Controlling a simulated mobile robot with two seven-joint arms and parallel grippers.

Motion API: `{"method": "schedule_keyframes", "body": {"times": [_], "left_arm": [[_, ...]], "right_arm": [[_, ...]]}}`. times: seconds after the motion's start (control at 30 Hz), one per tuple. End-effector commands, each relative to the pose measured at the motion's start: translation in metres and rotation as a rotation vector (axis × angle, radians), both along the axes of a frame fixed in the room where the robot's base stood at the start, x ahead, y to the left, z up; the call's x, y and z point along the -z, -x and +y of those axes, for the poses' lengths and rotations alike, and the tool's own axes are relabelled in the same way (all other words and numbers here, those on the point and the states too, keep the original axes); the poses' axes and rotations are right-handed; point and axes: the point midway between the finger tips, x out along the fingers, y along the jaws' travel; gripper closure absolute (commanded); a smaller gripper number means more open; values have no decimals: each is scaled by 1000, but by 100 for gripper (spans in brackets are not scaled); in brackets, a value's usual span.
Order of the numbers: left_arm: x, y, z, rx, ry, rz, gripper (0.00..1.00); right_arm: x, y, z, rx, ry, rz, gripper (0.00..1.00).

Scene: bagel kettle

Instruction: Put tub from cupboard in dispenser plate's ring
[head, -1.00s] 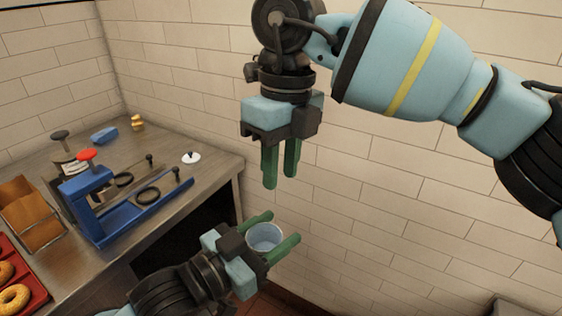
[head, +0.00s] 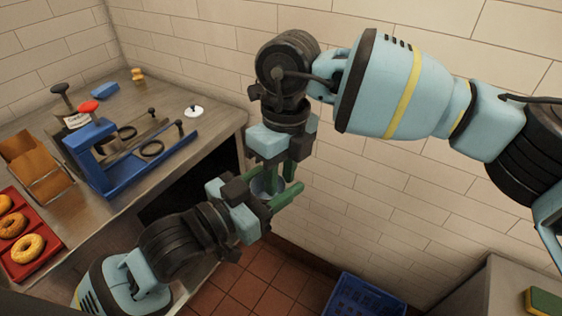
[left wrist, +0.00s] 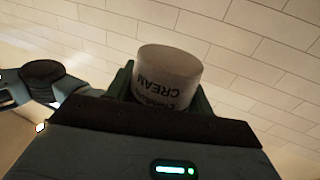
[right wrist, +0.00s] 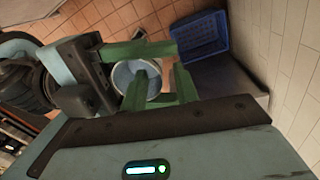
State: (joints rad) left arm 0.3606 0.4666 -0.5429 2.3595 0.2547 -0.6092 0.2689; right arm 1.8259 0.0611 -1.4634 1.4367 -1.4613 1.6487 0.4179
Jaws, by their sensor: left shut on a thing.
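My left gripper (head: 272,197) is shut on a pale tub (head: 259,187), its green fingers on either side. In the left wrist view the tub (left wrist: 170,75) shows the word CREAM upside down. In the right wrist view its open mouth (right wrist: 125,75) shows. My right gripper (head: 278,177) points down over the tub, fingers apart; one fingertip shows inside the mouth and the other beyond the rim. Whether they touch the wall I cannot tell. The blue dispenser (head: 112,165) stands on the counter, with dark rings (head: 151,148) beside its post.
The counter (head: 205,140) carries a red tray (head: 22,268) of bagels, a brown holder (head: 38,170), a white lid (head: 194,111) and a blue block (head: 104,89). A dark cupboard opening (head: 195,178) lies below. A blue crate (head: 362,298) is on the floor. A tiled wall stands behind.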

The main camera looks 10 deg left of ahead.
Motion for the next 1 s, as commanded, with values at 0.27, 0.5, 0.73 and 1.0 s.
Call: {"method": "schedule_keyframes", "body": {"times": [0.27,0.5,0.73,1.0], "left_arm": [[0,0,0,0,0,0,69],[0,0,0,0,0,0,69],[0,0,0,0,0,0,37],[0,0,0,0,0,0,22]], "right_arm": [[1,0,0,0,0,0,73],[1,0,0,0,0,0,100],[0,0,0,0,0,0,100],[0,0,0,0,0,0,100]]}}
